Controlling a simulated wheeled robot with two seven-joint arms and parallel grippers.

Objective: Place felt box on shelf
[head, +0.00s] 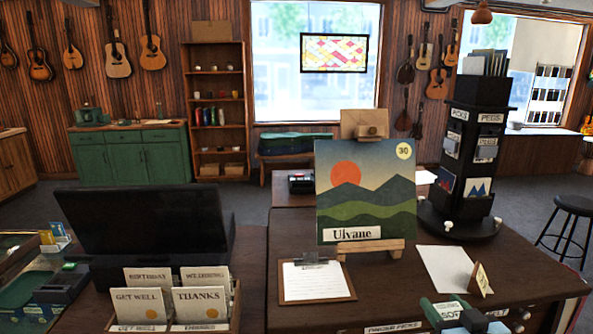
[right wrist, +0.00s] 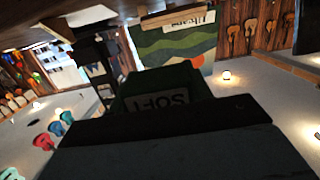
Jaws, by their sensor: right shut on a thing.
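A green felt box (head: 441,314) with a white label reading "SOFT" is at the bottom edge of the head view, right of centre. A wooden shelf unit (head: 193,112) with several levels of small goods stands at the back wall, left of the window. My left gripper is out of view.
A wooden counter (head: 385,285) holds a painted sign on an easel (head: 365,200), a clipboard (head: 317,281), a white sheet (head: 445,268) and a tall black rack (head: 477,130). A card box (head: 237,305) stands left. A stool (head: 573,203) is right. Grey floor lies behind.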

